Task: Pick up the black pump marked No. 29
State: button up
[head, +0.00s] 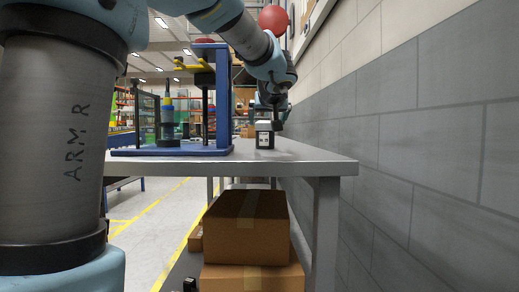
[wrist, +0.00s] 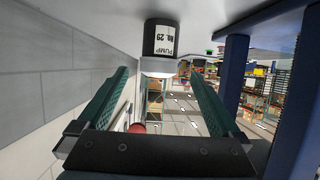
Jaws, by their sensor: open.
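The black pump (head: 264,138) stands on the grey table top (head: 310,162), right of the blue fixture frame. In the wrist view, which looks upside down, the pump (wrist: 160,38) shows a white label reading "PUMP No. 29". My gripper (head: 276,118) is just above the pump in the head view, and its fingertips are hard to make out there. In the wrist view my gripper (wrist: 160,73) has its two green fingers spread wide with nothing between them. The pump lies beyond the fingertips, roughly centred between them. I see no finger touching it.
The blue fixture frame (head: 222,100) stands on the table to the left, with a blue and black cylinder (head: 167,120) inside it. A grey block wall (head: 420,150) runs along the right. Cardboard boxes (head: 246,225) are stacked under the table.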

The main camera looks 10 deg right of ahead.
aim_at(265, 131)
jog(key=x, duration=0.5)
jog(key=p+x, duration=0.1)
jog(key=x, duration=0.4)
jog(key=shift+w+d+r+p, duration=0.1)
jog(key=shift+w+d+p, duration=0.05)
jog(key=shift+w+p, duration=0.2)
jog(key=shift+c, duration=0.2)
grip_shut()
jog(key=shift+r, duration=0.1)
